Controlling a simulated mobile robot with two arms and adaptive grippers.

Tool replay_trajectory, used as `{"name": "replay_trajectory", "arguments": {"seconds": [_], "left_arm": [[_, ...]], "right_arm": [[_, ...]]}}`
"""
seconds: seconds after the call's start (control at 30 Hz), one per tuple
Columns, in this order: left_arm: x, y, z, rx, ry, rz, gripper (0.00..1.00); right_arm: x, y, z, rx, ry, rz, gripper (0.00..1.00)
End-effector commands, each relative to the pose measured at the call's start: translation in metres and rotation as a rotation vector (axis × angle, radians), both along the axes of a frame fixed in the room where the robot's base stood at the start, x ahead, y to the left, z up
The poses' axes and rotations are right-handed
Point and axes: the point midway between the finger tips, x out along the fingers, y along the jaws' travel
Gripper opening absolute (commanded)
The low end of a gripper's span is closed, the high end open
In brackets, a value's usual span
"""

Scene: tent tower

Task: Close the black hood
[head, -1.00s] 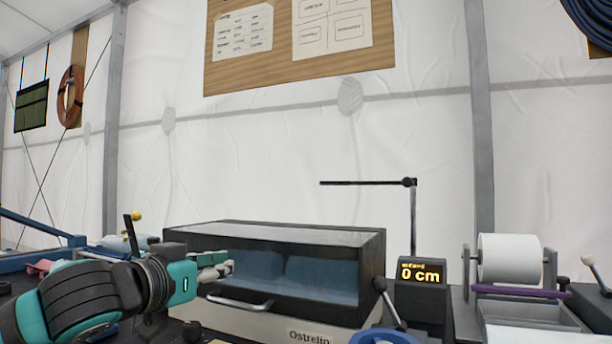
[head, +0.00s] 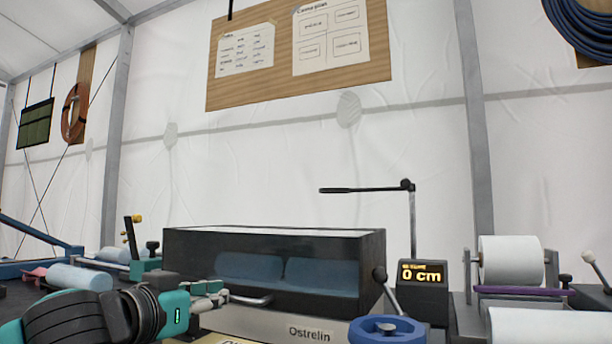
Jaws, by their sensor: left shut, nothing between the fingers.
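The black hood (head: 335,262) is a dark box with clear panels over the pale base marked Ostrelin (head: 280,326). It sits low on this base, and I see no clear gap between them. Two blue rolls (head: 250,268) show dimly through its front. A curved metal handle (head: 250,300) sticks out at its lower front left. My left gripper (head: 218,295) is teal and grey, shut and empty, at the hood's lower left front beside the handle. I cannot tell whether its tips touch the handle. My right gripper is not in view.
A blue handwheel (head: 387,328) and a black lever stand at the front right of the hood. A display reading 0 cm (head: 422,273) and a paper roll (head: 510,261) are farther right. Pale blue rolls (head: 80,278) lie at the left.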

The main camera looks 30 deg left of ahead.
Motion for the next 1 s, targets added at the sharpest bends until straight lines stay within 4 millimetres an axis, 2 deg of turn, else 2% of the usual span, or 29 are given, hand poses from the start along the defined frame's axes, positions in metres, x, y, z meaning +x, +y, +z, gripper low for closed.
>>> {"name": "replay_trajectory", "arguments": {"seconds": [0.63,0.77,1.0], "left_arm": [[0.001,0.001,-0.004,-0.003,0.006,0.001,0.00],[0.001,0.002,0.003,-0.009,-0.001,0.005,0.00],[0.000,-0.001,0.025,-0.008,-0.005,-0.004,0.00]], "right_arm": [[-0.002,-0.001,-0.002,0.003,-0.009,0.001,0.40],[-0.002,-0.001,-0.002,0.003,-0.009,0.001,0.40],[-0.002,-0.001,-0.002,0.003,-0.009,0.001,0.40]]}}
